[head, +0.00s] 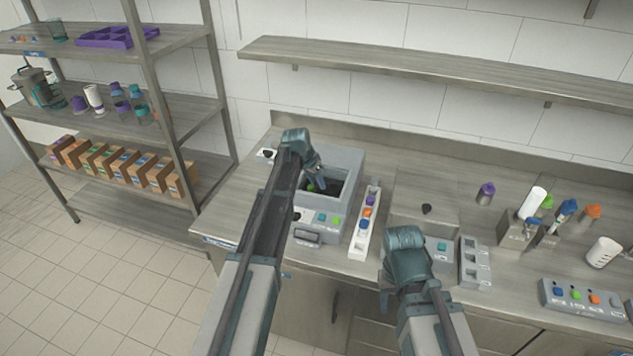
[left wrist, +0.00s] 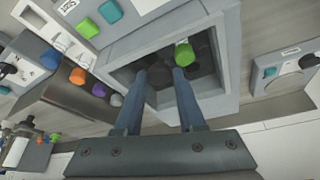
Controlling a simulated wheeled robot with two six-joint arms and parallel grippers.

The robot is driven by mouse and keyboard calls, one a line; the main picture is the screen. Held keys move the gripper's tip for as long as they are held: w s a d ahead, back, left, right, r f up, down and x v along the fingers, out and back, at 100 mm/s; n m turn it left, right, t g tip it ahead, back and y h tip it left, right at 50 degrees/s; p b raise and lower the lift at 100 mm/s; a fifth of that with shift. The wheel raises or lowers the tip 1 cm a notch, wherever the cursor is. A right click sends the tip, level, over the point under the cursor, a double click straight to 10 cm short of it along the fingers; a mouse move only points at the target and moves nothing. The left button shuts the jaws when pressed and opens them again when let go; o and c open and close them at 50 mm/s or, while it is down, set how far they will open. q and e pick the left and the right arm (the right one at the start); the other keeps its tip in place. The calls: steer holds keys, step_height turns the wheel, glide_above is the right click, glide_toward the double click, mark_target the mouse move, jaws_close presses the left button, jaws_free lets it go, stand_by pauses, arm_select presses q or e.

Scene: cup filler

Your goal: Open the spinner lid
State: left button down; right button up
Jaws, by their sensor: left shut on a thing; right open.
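A grey machine (head: 350,157) stands left of centre on the counter, with an open square well in its top. My left gripper (head: 315,180) reaches down into this well. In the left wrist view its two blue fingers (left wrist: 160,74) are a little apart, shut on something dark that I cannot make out. A green-capped thing (left wrist: 184,53) shows just beyond the right fingertip. A grey station with a black knob (head: 427,208) on its flat top stands to the right; I cannot tell which machine is the spinner. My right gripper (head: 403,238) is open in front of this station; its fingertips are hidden.
A white rack (head: 364,239) with coloured caps stands between the two machines. A grey holder (head: 474,263) and a button panel (head: 582,299) are at the right. A wall shelf (head: 400,62) runs above.

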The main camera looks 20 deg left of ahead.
arm_select(q)
glide_toward(327, 168)
steer(key=w+f, duration=0.1)
steer(key=w+d+f, duration=0.1)
steer(key=f, duration=0.1)
steer(key=w+f, duration=0.1)
steer(key=shift+w+d+f, duration=0.25)
steer(key=shift+w+d, duration=0.1)
steer(key=shift+w, duration=0.05)
steer(key=shift+s, duration=0.15)
steer(key=c, duration=0.5)
jaws_free()
steer(key=p+v, duration=1.2)
steer(key=v, duration=0.1)
steer(key=shift+r+p, duration=0.35)
steer(key=shift+p, duration=0.05)
steer(key=shift+s+a, duration=0.1)
